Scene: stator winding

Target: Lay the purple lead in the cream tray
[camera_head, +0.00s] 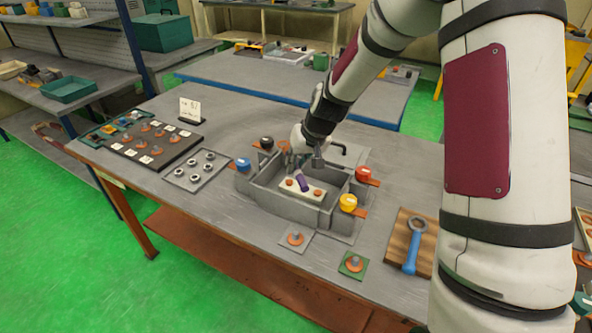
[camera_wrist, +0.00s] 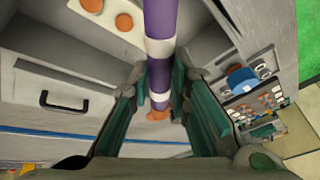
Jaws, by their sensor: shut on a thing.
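My gripper (camera_head: 303,166) reaches down into an open grey box (camera_head: 262,195). It is shut on the purple lead (camera_head: 302,182). In the wrist view the lead (camera_wrist: 159,22) runs between the green-padded fingers (camera_wrist: 160,88), with white bands and a copper-coloured end (camera_wrist: 158,115). A cream block (camera_head: 317,193) with copper discs lies in the box, and its edge shows in the wrist view (camera_wrist: 128,38). I cannot tell whether the lead touches it. A shallow cream tray (camera_head: 11,70) stands on the far-left shelf.
Blue (camera_head: 243,164), red (camera_head: 363,174), yellow (camera_head: 348,203) and black (camera_head: 267,142) knobs ring the box. A dark parts board (camera_head: 150,145) and a plate of nuts (camera_head: 196,169) lie left. A blue-handled wrench (camera_head: 412,250) lies right. The bench's front left is clear.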

